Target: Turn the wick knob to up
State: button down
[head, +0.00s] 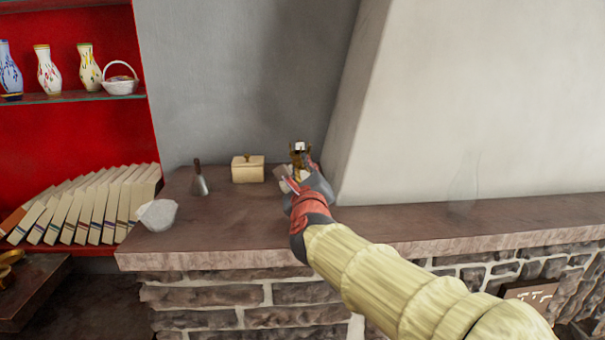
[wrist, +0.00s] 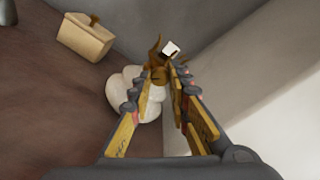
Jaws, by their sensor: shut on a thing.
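The oil lamp's brass burner (head: 299,151) stands upright on the stone ledge, with a white wick on top. In the wrist view, the wick (wrist: 170,48) and the lamp's pale rounded base (wrist: 122,92) show around and behind my fingers. My gripper (wrist: 160,78) reaches the burner from the front, its fingertips closed in on the small brass wick knob (wrist: 158,74). The knob is mostly hidden between the fingers, and its turn cannot be read. In the head view my gripper (head: 303,182) covers much of the lamp's lower part.
A cream lidded box (head: 247,169) stands left of the lamp. A dark-handled metal bell (head: 200,180) and a white crumpled-looking bowl (head: 158,214) are farther left. A clear glass chimney (head: 464,190) stands on the ledge (head: 420,224) at right. The sloped white hood (head: 470,100) rises close to the lamp's right.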

jog(key=m, duration=0.3)
jog(key=shift+f+m, duration=0.1)
jog(key=shift+m, duration=2.3)
jog(key=shift+f, duration=0.1)
jog(key=c, duration=1.7)
grip_release()
jog(key=shift+o, duration=0.2)
jog(key=s, duration=1.2)
